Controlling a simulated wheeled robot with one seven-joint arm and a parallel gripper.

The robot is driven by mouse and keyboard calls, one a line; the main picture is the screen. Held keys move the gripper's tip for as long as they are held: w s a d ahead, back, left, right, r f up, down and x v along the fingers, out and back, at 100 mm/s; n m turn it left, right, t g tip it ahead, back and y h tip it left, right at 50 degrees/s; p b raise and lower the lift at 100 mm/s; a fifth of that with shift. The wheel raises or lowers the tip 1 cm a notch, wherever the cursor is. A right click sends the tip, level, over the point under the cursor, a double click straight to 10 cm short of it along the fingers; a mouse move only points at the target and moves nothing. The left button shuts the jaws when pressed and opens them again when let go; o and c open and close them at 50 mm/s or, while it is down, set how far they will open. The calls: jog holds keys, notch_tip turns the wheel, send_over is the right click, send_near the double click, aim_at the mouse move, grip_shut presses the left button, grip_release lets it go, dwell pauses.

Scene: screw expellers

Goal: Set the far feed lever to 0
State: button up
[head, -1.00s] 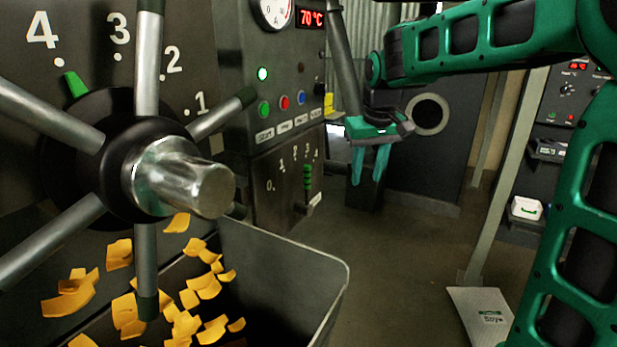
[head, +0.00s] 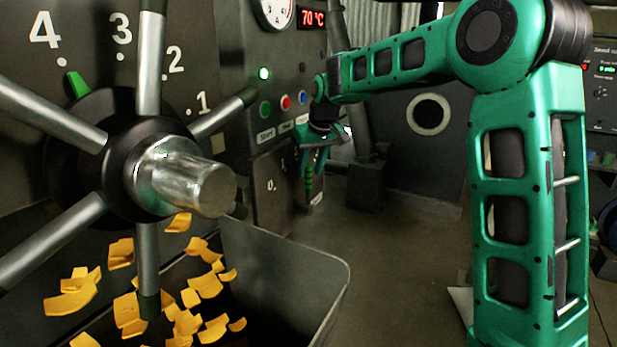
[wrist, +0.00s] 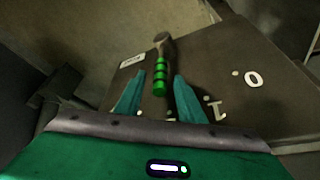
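The feed lever (head: 309,184) has a ribbed green grip and sits on a dark panel with a numbered scale. In the head view its grip points up, with the 0 mark (head: 271,186) to its left; my gripper hides the higher marks. In the wrist view, the lever's green grip (wrist: 159,78) lies between my two teal fingers, with 1 and 0 to its right. My gripper (head: 311,168) is at the upper end of the grip, fingers apart on either side. I cannot tell whether either finger touches it.
A large handwheel (head: 185,185) with long spokes stands at the near left. Below it is a metal bin (head: 300,270) with yellow flakes. Start and other buttons (head: 285,103) sit on the panel just above my gripper.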

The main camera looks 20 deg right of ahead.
jog(key=shift+x, duration=1.45)
grip_shut()
jog(key=shift+d, duration=0.1)
jog(key=shift+s+a+t+h, duration=0.4)
jog(key=shift+s+a, duration=0.1)
jog(key=s+a+f+n+t+h, duration=0.1)
jog(key=s+a+f+t+h, duration=0.1)
jog(key=s+a+t+h, duration=0.2)
jog(key=shift+s+a+f+t, duration=0.2)
jog(key=shift+a+f+t, duration=0.1)
